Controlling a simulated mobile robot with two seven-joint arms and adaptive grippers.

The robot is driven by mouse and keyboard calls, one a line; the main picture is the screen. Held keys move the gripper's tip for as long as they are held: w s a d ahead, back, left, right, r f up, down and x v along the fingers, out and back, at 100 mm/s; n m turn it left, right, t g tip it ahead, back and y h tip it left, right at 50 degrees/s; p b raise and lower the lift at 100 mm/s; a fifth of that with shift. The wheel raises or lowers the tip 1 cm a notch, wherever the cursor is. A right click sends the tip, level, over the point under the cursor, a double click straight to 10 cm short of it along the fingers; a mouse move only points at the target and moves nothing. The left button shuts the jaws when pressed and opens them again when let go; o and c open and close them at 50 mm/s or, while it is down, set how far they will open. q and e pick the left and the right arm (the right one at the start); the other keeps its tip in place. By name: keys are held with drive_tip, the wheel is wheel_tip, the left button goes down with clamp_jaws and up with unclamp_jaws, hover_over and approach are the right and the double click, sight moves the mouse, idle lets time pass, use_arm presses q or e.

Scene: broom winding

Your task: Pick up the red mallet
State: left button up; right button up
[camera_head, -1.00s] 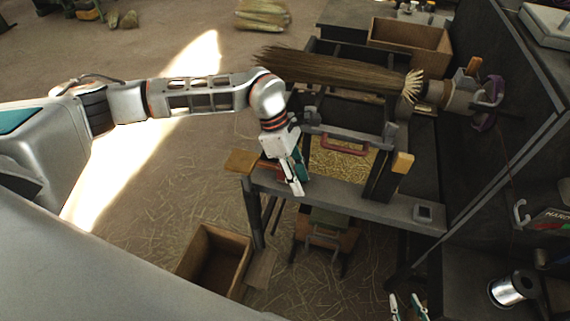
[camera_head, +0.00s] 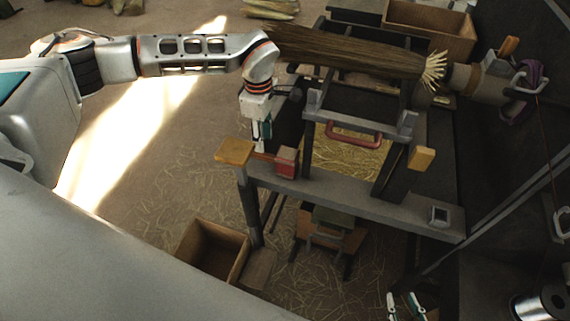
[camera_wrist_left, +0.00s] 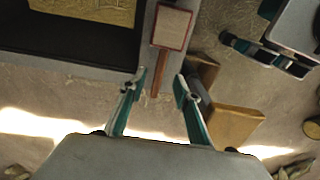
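The red mallet (camera_head: 287,161) lies on the grey bench's ledge. Its block head is to the right, and its thin handle points left. In the left wrist view the mallet head (camera_wrist_left: 172,27) is ahead, and its brown handle runs down toward the gap between my fingers. My left gripper (camera_head: 262,146) is above the handle end, and its fingers (camera_wrist_left: 160,78) are spread with nothing held. I cannot tell the height gap to the handle. My right gripper (camera_head: 405,305) is at the bottom edge, fingers apart and empty, far from the mallet.
A yellowish wooden block (camera_head: 235,151) is at the bench's left corner, close to my left gripper. A bundle of broom straw (camera_head: 350,52) spans above the bench. A wooden crate (camera_head: 212,252) stands on the floor below. The grey ledge (camera_head: 350,198) is mostly clear.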

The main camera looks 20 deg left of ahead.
sight(264, 155)
use_arm(q)
wheel_tip(264, 155, down, 2)
drive_tip(key=shift+s+f, duration=0.1)
drive_tip(key=shift+f, duration=0.05)
wheel_tip(264, 155, down, 6)
drive_tip(key=shift+a+r+b, duration=0.1)
drive_tip(key=shift+b, duration=0.2)
clamp_jaws()
